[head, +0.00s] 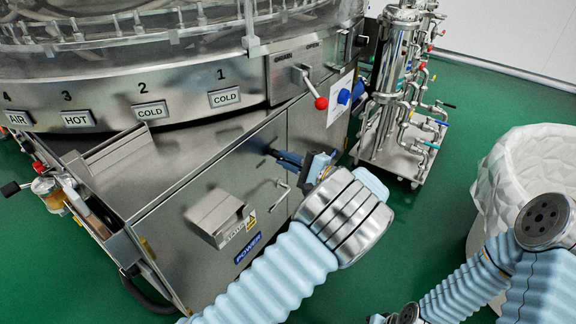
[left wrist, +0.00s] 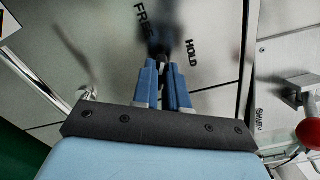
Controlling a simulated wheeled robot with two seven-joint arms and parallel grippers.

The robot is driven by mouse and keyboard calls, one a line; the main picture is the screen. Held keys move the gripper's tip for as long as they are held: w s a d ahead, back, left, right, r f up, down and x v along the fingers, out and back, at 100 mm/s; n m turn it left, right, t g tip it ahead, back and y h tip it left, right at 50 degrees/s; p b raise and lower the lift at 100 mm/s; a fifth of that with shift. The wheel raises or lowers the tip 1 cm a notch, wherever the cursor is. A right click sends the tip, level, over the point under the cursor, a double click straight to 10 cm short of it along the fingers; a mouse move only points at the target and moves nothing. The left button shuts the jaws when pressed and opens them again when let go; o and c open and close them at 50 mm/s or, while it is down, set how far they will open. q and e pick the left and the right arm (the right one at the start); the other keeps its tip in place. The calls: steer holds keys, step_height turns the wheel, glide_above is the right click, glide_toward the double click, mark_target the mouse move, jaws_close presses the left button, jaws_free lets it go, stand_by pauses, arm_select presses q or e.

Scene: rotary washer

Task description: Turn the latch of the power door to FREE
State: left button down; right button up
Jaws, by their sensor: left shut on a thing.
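The power door (head: 170,240) is a steel panel on the machine's lower front, with a blue POWER label (head: 248,248). Its small dark latch (head: 269,150) sits near the door's upper right. In the left wrist view the latch (left wrist: 158,40) is a blurred dark shape between the words FREE (left wrist: 146,20) on the left and HOLD (left wrist: 191,53) on the right. My left gripper (head: 280,157) is shut on the latch, its blue fingers (left wrist: 163,70) pointing straight at the door. The fingers partly hide the latch, so its exact angle is unclear. My right gripper is not in view.
A bent door handle (head: 281,196) and a protruding steel box (head: 215,217) are close to my left arm. A red-knobbed lever (head: 320,103) sticks out above right. A piping stand (head: 395,110) and a white bin (head: 520,160) stand to the right, with green floor between.

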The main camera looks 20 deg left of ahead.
arm_select(q)
steer(key=shift+f+n+b, duration=0.2)
steer(key=shift+n+b, duration=1.45)
steer(key=shift+n, duration=0.65)
steer(key=c, duration=1.2)
jaws_free()
steer(key=shift+r, duration=0.1)
steer(key=shift+o, duration=0.2)
steer(key=p+v, duration=0.1)
steer(key=v, duration=1.3)
steer(key=shift+p, duration=0.35)
steer(key=shift+a, duration=0.1)
